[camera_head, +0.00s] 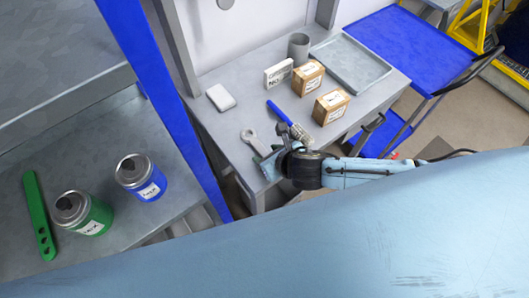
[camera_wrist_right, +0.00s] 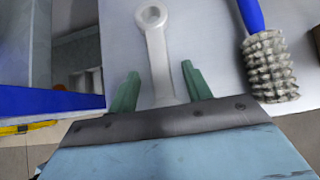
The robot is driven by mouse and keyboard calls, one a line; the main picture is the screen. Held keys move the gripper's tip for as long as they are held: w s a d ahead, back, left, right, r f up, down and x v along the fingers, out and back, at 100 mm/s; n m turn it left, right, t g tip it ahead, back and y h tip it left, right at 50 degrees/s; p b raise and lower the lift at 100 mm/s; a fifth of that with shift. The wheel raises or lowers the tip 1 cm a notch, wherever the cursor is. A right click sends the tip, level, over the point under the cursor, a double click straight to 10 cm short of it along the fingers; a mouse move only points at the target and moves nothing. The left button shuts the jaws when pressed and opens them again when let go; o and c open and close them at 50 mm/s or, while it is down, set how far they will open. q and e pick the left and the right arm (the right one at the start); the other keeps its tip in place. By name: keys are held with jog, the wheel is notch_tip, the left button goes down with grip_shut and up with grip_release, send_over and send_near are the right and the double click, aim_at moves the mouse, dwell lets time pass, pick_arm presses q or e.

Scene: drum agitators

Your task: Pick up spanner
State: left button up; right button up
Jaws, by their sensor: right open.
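The spanner (camera_head: 255,142) is light grey with a ring end and lies on the grey workbench near its front left edge. In the right wrist view the spanner (camera_wrist_right: 157,55) points away from me, its ring end at the top, and its near end is hidden behind my gripper's body. My right gripper (camera_head: 272,155) is over the bench's front edge, at the near end of the spanner. In the right wrist view its two green fingers (camera_wrist_right: 159,83) are open, one on each side of the spanner's handle, with gaps between. My left gripper is not in view.
A blue-handled brush (camera_head: 291,122) lies right of the spanner. Two cardboard boxes (camera_head: 331,106), a white block (camera_head: 221,97), a grey cup (camera_head: 298,47) and a metal tray (camera_head: 351,62) stand on the bench. A blue post (camera_head: 170,110) rises left of it.

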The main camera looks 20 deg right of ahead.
jog(key=shift+w+f, duration=0.1)
jog(key=shift+w, duration=0.05)
grip_shut()
dwell(0.4)
notch_tip(320, 180, up, 10)
jog(key=p, duration=0.1)
